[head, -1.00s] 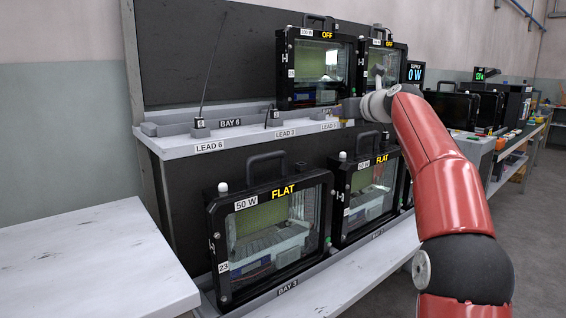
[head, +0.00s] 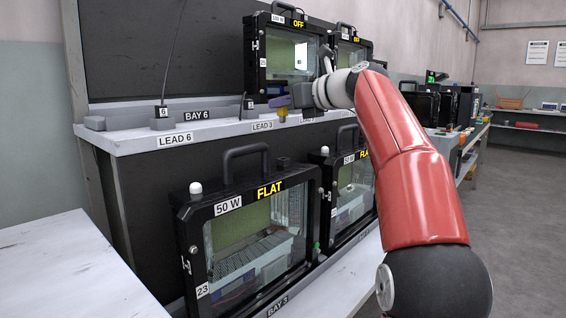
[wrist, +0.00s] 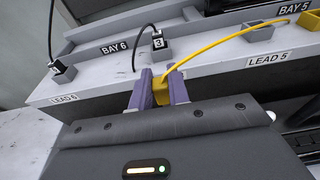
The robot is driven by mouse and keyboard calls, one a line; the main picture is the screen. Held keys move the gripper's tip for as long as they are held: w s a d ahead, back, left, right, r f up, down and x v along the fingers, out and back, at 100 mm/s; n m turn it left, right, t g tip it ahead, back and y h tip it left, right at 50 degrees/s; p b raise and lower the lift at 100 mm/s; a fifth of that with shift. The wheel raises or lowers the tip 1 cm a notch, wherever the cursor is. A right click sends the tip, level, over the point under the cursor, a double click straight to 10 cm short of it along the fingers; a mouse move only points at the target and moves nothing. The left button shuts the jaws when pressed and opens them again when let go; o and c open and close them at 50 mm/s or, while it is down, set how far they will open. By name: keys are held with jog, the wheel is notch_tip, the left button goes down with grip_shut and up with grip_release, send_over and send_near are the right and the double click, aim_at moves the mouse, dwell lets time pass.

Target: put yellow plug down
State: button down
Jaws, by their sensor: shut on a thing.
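My gripper (wrist: 161,84) has two purple fingers shut on the yellow plug (wrist: 161,96). The yellow cable runs from the plug up and to the right in the wrist view. The plug is in front of the shelf's front edge, near a grey holder carrying the black plug marked 3 (wrist: 158,41). In the head view my gripper (head: 280,101) is at the upper shelf by the LEAD 3 label (head: 262,126), and a little yellow shows below its fingers. Whether the plug touches the shelf, I cannot tell.
The black plug marked 6 (head: 162,112) stands at left on the shelf (head: 215,131).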

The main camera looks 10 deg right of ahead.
notch_tip(320, 180, down, 9)
jog(key=b, duration=0.4)
jog(key=c, duration=1.3)
grip_release()
jog(key=shift+c, duration=0.2)
jog(key=shift+r, duration=0.1)
